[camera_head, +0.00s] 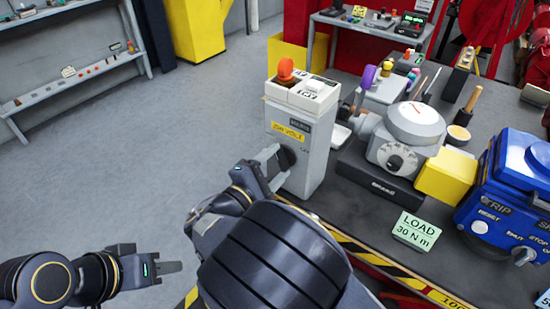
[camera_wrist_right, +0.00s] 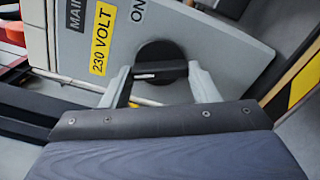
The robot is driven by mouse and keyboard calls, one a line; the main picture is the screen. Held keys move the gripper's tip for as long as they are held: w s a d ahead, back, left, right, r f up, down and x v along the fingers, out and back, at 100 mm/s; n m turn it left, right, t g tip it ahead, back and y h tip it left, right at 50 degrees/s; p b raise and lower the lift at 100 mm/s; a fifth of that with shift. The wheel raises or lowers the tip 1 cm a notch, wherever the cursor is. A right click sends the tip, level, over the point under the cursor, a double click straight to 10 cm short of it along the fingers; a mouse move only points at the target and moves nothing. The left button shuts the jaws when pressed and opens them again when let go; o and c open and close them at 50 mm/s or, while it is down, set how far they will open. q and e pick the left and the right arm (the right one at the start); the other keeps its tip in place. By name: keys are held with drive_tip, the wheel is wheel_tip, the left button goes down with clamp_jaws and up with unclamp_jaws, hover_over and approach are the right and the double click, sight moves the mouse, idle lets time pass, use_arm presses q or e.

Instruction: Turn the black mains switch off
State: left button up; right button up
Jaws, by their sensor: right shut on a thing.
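The black mains switch (camera_head: 287,157) is a round knob on the front of a grey box (camera_head: 291,180) at the table's edge. In the right wrist view the knob (camera_wrist_right: 160,62) shows a raised bar lying nearly level across it, with an "ON" label above left. My right gripper (camera_head: 272,166) is at the box front. Its two fingers (camera_wrist_right: 166,80) stand at either side of the knob, shut on its bar. My left gripper (camera_head: 168,267) hangs at the lower left over the floor, away from the box; its finger gap is not clear.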

use_arm(q)
drive_tip(key=shift+r+p, duration=0.95)
drive_tip(key=shift+r, duration=0.25)
use_arm(e)
drive_tip(key=shift+n, duration=1.7)
use_arm(q)
drive_tip(key=shift+r, duration=0.1)
use_arm(e)
drive_tip(key=o, duration=1)
drive_tip(key=shift+s, duration=0.1)
